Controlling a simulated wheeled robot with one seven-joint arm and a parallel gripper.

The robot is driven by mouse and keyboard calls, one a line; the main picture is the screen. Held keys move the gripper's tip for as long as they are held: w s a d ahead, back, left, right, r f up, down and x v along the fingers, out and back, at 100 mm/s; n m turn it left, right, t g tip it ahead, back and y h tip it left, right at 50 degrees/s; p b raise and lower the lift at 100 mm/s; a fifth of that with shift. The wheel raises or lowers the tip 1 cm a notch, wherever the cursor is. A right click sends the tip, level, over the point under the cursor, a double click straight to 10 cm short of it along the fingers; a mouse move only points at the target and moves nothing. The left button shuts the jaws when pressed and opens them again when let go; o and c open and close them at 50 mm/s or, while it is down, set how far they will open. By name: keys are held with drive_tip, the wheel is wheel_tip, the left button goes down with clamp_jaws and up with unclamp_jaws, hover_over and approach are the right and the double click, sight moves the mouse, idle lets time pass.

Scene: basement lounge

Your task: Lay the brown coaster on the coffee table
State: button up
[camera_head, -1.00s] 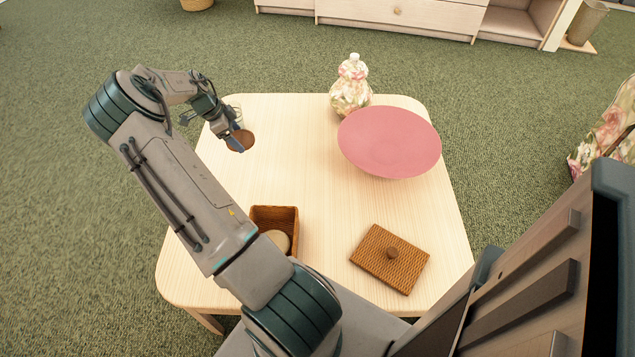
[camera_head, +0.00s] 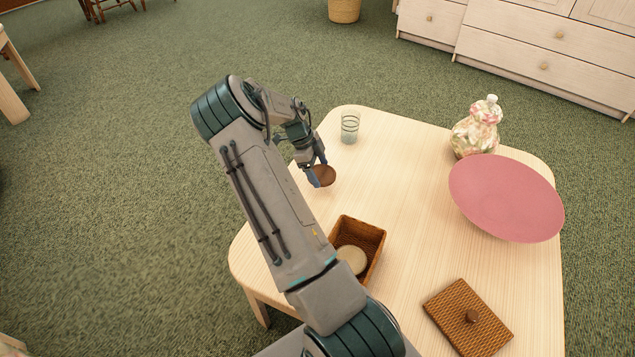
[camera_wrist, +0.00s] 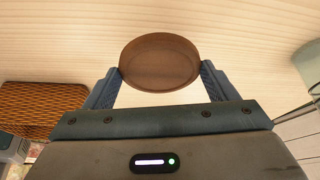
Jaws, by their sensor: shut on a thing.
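The brown coaster (camera_head: 325,175) is round with a raised rim. My gripper (camera_head: 318,177) is shut on it, with a finger on each side, as the wrist view shows the coaster (camera_wrist: 159,62) between the two blue fingers. The coaster is over the left part of the pale wooden coffee table (camera_head: 410,185); whether it touches the top I cannot tell. In the wrist view the table's pale top (camera_wrist: 255,45) fills the background.
A glass (camera_head: 350,127) stands at the table's far left corner. A wicker box (camera_head: 374,240) holding a pale round thing (camera_head: 352,259) is nearer. The table's middle is clear.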

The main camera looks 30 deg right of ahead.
drive_tip(key=shift+a+f, duration=0.2)
drive_tip(key=shift+a, duration=0.1)
drive_tip(key=shift+f, duration=0.25)
drive_tip(key=shift+f+b, duration=0.8)
drive_tip(key=shift+f, duration=0.9)
drive_tip(key=shift+f, duration=0.15)
